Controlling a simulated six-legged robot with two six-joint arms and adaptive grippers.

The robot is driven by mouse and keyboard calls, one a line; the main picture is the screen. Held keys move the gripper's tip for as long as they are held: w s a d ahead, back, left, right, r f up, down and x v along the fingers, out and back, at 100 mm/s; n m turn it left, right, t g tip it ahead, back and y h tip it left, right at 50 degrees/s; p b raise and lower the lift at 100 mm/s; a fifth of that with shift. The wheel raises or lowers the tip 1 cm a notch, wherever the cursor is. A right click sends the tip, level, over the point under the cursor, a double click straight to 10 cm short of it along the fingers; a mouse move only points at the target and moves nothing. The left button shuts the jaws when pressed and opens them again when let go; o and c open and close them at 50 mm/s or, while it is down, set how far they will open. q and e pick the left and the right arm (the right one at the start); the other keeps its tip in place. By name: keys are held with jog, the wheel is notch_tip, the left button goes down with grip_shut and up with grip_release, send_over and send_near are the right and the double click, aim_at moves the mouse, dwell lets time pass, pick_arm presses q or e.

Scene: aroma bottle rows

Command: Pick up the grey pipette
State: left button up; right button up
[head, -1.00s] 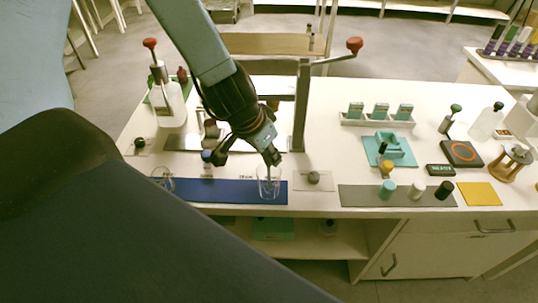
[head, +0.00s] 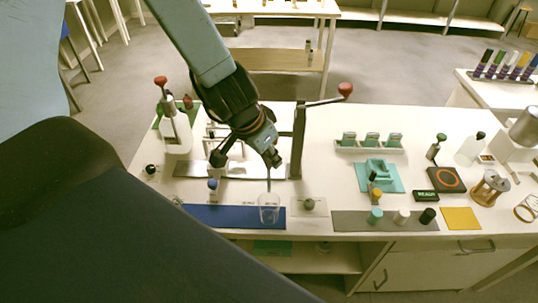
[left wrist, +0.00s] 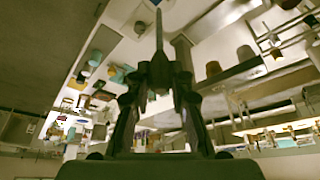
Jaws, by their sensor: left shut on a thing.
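The grey pipette (head: 268,182) hangs upright as a thin stick below my left gripper (head: 272,161). Its lower end is at or just inside the mouth of a clear glass beaker (head: 269,212); I cannot tell which. The beaker stands at the right end of a blue mat (head: 220,217). In the left wrist view, the fingers of my left gripper (left wrist: 160,80) are closed together around the pipette (left wrist: 159,30), which points away from the camera. My right gripper is not in view.
A white bottle (head: 177,133) and an upright post with a red-knobbed arm (head: 299,140) stand behind. A grey mat (head: 350,222) with several capped vials lies to the right.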

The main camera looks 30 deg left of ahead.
pick_arm(q)
notch_tip(320, 180, up, 16)
jog(key=p, duration=1)
